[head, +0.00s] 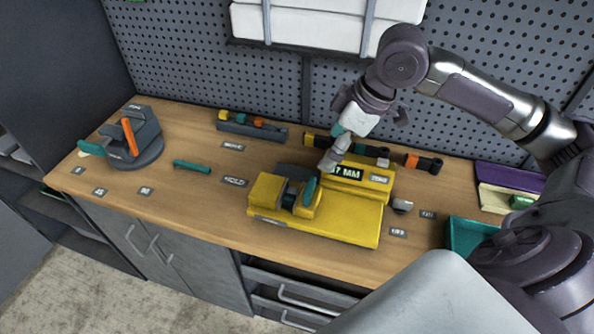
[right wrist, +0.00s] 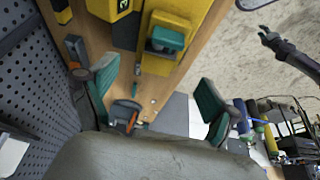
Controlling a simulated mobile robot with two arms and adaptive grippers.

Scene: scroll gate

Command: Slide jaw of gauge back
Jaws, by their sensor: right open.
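The yellow gauge (head: 350,222) sits on the wooden workbench, with a display reading in MM on its raised back part. At its left end are a yellow block (head: 265,192) and a jaw with a teal upright piece (head: 311,190). My right gripper (head: 330,152) hangs over the gauge's back, beside its display and just behind the teal piece. In the right wrist view its teal-padded fingers (right wrist: 155,100) are spread with nothing between them. The gauge's yellow body and a teal piece (right wrist: 165,40) show beyond the fingers. Contact cannot be told.
A grey vise-like fixture (head: 135,138) with an orange handle stands at the left. A teal bar (head: 192,167) lies left of the gauge. A grey rack (head: 252,130) and black-orange tools (head: 424,162) lie behind. A teal bin (head: 466,236) is at the right.

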